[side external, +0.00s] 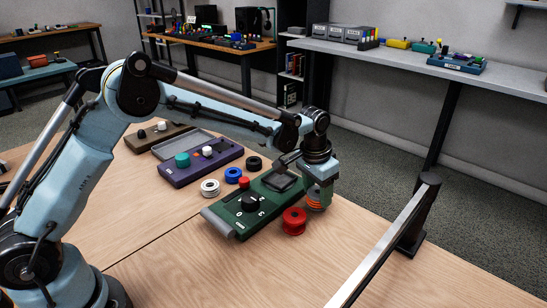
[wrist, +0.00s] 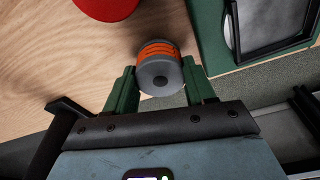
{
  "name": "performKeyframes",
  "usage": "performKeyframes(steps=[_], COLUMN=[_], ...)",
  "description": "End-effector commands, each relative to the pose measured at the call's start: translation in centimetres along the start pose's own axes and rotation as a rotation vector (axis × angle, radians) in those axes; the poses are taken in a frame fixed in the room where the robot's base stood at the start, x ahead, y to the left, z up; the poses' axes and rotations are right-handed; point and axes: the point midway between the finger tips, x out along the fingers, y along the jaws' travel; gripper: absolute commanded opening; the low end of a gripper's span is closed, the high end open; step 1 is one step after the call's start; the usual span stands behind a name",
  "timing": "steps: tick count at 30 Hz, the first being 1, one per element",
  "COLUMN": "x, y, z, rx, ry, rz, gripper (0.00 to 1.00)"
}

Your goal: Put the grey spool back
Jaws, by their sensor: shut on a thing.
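The grey spool (wrist: 161,77) with orange cable wound on it sits between the two green fingers of my gripper (wrist: 160,86) in the wrist view. My gripper is shut on it. In the side view, my gripper (side external: 317,194) points down beside the far right end of the green device, and the spool's orange cable (side external: 315,205) shows below the fingers. I cannot tell whether the spool touches the table. A red spool (side external: 293,221) stands close by, to the left and nearer the camera; it also shows in the wrist view (wrist: 106,6).
The green device (side external: 228,219) with a black dial lies left of my gripper. White (side external: 210,187), blue (side external: 232,175) and black (side external: 254,162) spools stand behind it. Farther back are a purple device (side external: 180,175) and a brown one (side external: 145,143). The front of the wooden table (side external: 250,275) is clear.

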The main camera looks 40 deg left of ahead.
Motion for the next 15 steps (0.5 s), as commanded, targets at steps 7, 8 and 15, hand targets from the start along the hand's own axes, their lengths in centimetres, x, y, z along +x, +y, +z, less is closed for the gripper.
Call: performKeyframes(steps=[7, 8, 15], x=[0.56, 0.57, 0.56], y=[-0.01, -0.01, -0.01], z=[0.09, 0.09, 0.09], rx=[0.000, 0.000, 0.000], ry=[0.000, 0.000, 0.000], rz=[0.000, 0.000, 0.000], gripper=[0.20, 0.20, 0.65])
